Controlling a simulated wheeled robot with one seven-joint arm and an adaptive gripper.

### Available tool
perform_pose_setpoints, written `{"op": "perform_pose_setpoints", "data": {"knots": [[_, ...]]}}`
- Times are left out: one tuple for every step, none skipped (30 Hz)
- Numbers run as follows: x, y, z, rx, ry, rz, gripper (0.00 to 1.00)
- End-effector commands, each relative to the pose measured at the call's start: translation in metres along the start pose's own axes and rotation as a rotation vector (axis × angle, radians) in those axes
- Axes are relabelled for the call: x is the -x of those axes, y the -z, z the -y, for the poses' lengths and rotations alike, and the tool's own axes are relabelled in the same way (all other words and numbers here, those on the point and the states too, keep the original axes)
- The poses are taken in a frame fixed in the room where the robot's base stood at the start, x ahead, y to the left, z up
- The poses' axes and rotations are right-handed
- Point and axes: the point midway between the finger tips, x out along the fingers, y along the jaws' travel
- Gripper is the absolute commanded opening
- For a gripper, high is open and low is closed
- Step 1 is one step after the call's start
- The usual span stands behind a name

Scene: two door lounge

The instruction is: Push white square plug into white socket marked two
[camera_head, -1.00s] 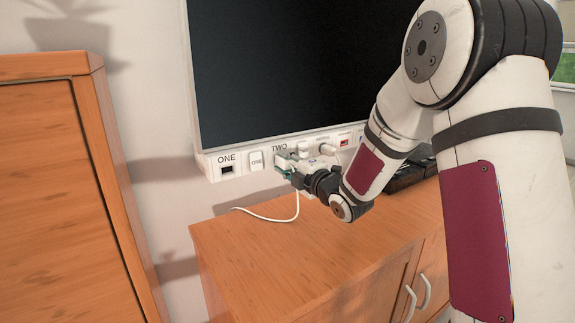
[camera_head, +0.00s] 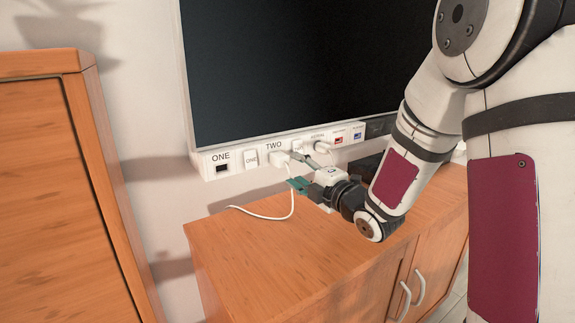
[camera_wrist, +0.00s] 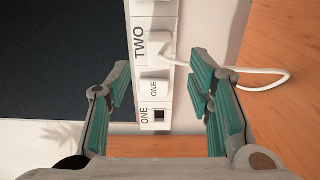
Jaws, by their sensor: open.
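The white square plug (camera_head: 279,158) sits at the socket marked TWO on the white strip under the screen, and it covers the socket opening. How deep it sits cannot be told. In the wrist view the plug (camera_wrist: 157,49) is beside the TWO label, with its white cable running right. My gripper (camera_head: 300,173) is open and empty, in front of and slightly right of the plug, apart from it. In the wrist view my gripper's green-padded fingers (camera_wrist: 161,82) are spread wide with nothing between the pads.
Socket ONE (camera_head: 222,168) is open and dark, with a white block labelled ONE (camera_head: 251,158) beside it. More plugs and coloured ports lie right along the strip. The white cable (camera_head: 262,216) trails onto the wooden cabinet (camera_head: 290,270). A tall wooden cupboard (camera_head: 45,190) stands left.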

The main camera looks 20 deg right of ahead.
Motion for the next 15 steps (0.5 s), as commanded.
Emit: {"op": "perform_pose_setpoints", "data": {"knots": [[0.009,-0.001,0.000,-0.001,0.000,0.003,0.48],[0.014,-0.001,-0.001,-0.001,-0.001,0.003,0.48],[0.020,-0.001,0.000,0.000,0.000,0.002,0.48],[0.023,-0.001,0.000,0.000,0.000,0.002,0.48],[0.026,0.000,0.000,0.000,0.000,0.002,0.48],[0.030,0.000,0.000,0.000,-0.001,0.002,0.48],[0.032,0.000,0.000,0.000,-0.001,0.001,0.48],[0.034,0.000,0.000,0.000,-0.001,0.001,0.48],[0.036,0.000,0.000,0.000,-0.001,0.001,0.48],[0.037,0.000,0.000,0.000,0.000,0.001,0.48],[0.038,0.000,0.000,0.000,0.000,0.001,0.48],[0.038,0.000,0.000,0.000,0.000,0.001,0.48],[0.038,0.000,0.000,0.000,0.000,0.001,0.48],[0.038,0.000,0.000,0.000,0.000,0.001,0.48],[0.038,0.000,0.000,0.000,0.000,0.001,0.48]]}}
